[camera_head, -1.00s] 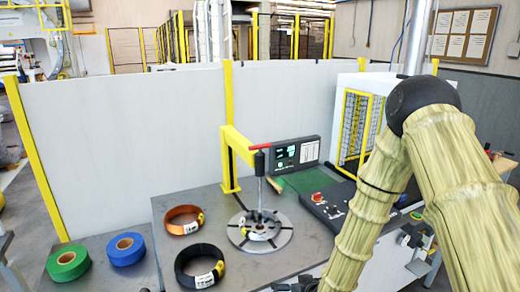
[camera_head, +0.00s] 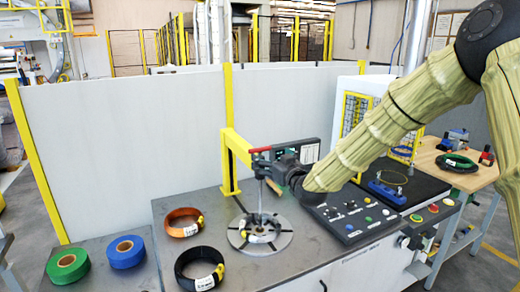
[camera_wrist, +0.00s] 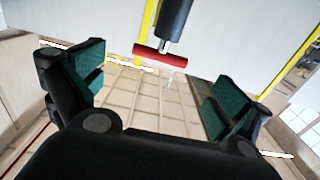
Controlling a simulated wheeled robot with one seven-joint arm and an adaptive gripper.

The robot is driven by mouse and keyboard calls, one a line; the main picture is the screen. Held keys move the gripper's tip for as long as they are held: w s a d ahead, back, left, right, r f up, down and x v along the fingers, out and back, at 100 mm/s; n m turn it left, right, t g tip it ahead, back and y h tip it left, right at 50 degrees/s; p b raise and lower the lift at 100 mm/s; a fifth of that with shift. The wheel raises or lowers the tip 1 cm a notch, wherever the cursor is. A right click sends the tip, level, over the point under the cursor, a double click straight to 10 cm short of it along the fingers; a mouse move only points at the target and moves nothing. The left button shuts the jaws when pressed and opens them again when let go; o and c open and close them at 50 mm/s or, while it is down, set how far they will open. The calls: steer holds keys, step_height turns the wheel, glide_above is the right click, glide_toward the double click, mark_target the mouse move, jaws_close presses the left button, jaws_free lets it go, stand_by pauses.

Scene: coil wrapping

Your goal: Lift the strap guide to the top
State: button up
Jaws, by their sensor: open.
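The strap guide, which I take to be the upright grey rod with a red crossbar handle (camera_head: 261,149), stands over the round slotted turntable (camera_head: 243,238) beside the yellow post. In the wrist view the red handle (camera_wrist: 160,56) hangs under a dark cylinder, ahead of my gripper and near the middle of the gap between its fingers. My gripper (camera_head: 272,162) is open, with its green-padded fingers spread and empty. In the head view it is close to the right of the handle and hides part of the rod. Contact cannot be told.
An orange coil (camera_head: 183,222) and a black coil (camera_head: 199,268) lie left of the turntable. Green (camera_head: 68,266) and blue (camera_head: 124,252) rolls lie further left. A button panel (camera_head: 352,215) is on the right, below my arm. A yellow post (camera_head: 229,165) stands behind the rod.

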mark_target(261, 151)
steer(key=p+x, duration=0.3)
steer(key=x, duration=0.5)
steer(key=shift+w+a, duration=0.1)
steer(key=shift+w, duration=0.05)
